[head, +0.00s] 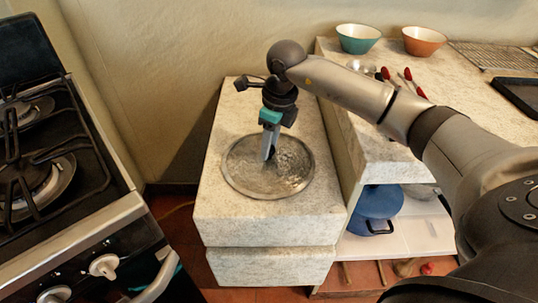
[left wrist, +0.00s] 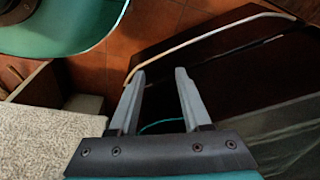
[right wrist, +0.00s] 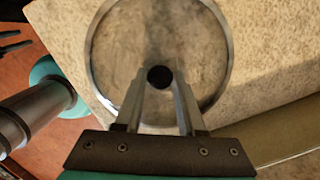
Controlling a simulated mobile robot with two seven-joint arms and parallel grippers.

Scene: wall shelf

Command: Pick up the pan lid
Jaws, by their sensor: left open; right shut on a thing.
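The pan lid (head: 295,180) is a round, clear glass disc with a metal rim, on the stone counter block in the head view. In the right wrist view the lid (right wrist: 203,45) shows with a dark round knob (right wrist: 159,77) at its middle. My right gripper (head: 268,158) points down over the lid's middle and is shut on the knob, which sits between its fingertips (right wrist: 160,82). Whether the lid touches the counter cannot be told. My left gripper (left wrist: 160,75) is open and empty, seen in its own wrist view above the floor; it is not visible in the head view.
The stone block (head: 270,225) stands between the stove (head: 60,190) at left and a higher counter at right. That counter holds a teal bowl (head: 358,38), an orange bowl (head: 424,41) and red-handled utensils (head: 407,74). A blue pot (head: 379,203) sits on the shelf below.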

